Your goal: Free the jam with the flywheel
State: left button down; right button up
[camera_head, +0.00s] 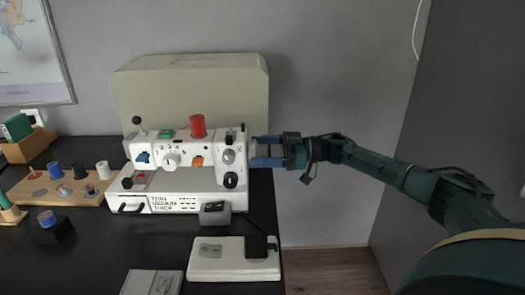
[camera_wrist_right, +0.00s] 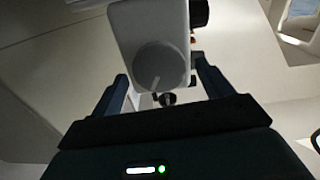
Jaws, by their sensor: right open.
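A white sewing machine (camera_head: 188,180) stands on the black table, with a red spool (camera_head: 197,126) on top. Its flywheel (camera_head: 252,147) is at the right end of the machine and is partly hidden by my fingers in the head view. In the right wrist view the flywheel (camera_wrist_right: 160,66) is a grey disc with a lighter line on its face. My right gripper (camera_head: 256,151) reaches in from the right with its blue fingers open. In the right wrist view the fingers (camera_wrist_right: 163,82) stand on either side of the disc; contact cannot be told. My left gripper is out of view.
A large beige cover (camera_head: 190,85) stands behind the machine. A foot pedal (camera_head: 233,263) with a cable is in front. A wooden spool rack (camera_head: 60,190) is on the left. Beyond the table's right edge the floor (camera_head: 325,265) is open.

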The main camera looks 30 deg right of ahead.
jog(key=shift+c, duration=0.6)
jog(key=c, duration=0.9)
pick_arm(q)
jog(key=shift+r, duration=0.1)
pick_arm(e)
jog(key=shift+n, duration=0.3)
pick_arm(q)
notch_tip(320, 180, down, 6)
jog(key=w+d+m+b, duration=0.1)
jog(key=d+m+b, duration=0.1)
jog(key=b, duration=0.4)
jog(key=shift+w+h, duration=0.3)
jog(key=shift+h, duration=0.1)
pick_arm(e)
jog(key=n, duration=1.7)
jog(key=shift+s+a+f+n, duration=0.1)
jog(key=shift+s+f+n, duration=0.1)
jog(key=shift+f+n, duration=0.15)
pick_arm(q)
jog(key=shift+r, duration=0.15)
